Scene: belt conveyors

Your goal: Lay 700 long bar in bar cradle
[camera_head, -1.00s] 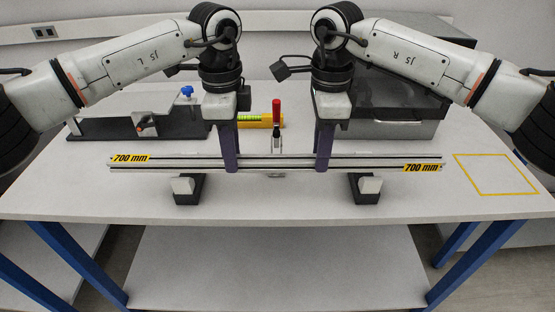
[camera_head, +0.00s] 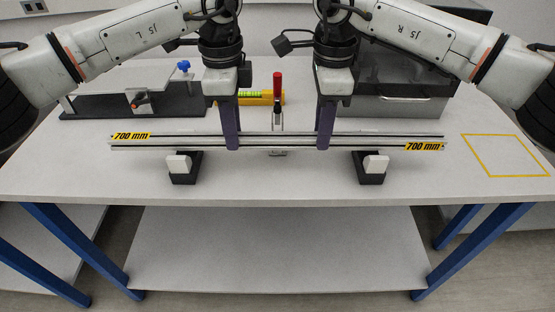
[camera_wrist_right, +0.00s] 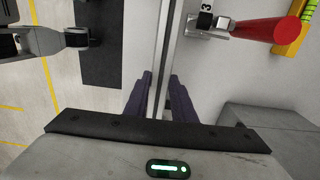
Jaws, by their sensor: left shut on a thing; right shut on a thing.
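The 700 long bar (camera_head: 280,142), a pale metal profile with yellow "700 mm" labels at its ends, lies level across the view. My left gripper (camera_head: 232,146) and right gripper (camera_head: 323,146) are shut on it either side of its middle. Two black supports with pale blocks, left (camera_head: 184,178) and right (camera_head: 372,178), stand below it in the picture; I take them as the bar cradle. I cannot tell whether the bar touches them. In the right wrist view the bar (camera_wrist_right: 166,45) runs between my right gripper's purple fingers (camera_wrist_right: 160,95).
A red-handled clamp (camera_head: 278,88) stands at the bar's middle, with a yellow level (camera_head: 255,98) behind. A black fixture with a blue knob (camera_head: 130,104) is back left; a grey case (camera_head: 400,106) is back right. A yellow outlined square (camera_head: 505,156) on the right is empty.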

